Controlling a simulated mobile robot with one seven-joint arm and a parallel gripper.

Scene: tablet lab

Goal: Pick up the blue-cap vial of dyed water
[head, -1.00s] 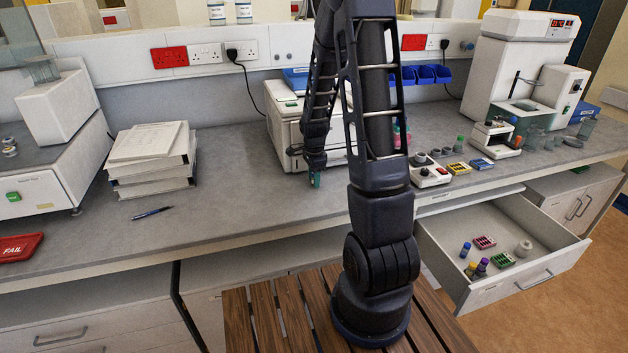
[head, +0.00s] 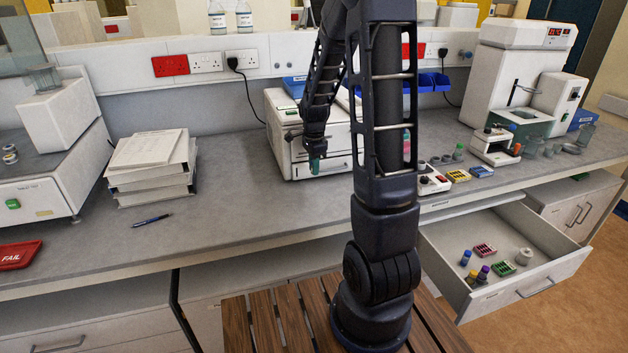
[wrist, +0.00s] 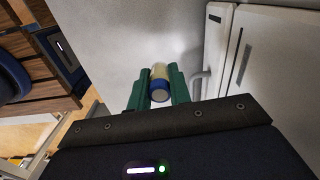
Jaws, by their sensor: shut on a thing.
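My gripper (head: 316,165), with green fingers, hangs over the bench in front of the white boxy instrument. In the wrist view my gripper (wrist: 158,92) is shut on a small vial (wrist: 160,84), which has a blue cap end with a grey disc and a pale yellow part beyond it. The fingers press on both its sides. The vial cannot be made out in the head view. Another blue-capped vial (head: 466,257) stands in the open drawer (head: 515,235) at the right, beside yellow- and purple-capped ones.
The white instrument (head: 285,130) stands close to my gripper, its handle near the right finger in the wrist view. A stack of binders (head: 150,170), a pen (head: 151,220) and a red FAIL tray (head: 18,254) lie left. Bench space between the pen and my gripper is clear.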

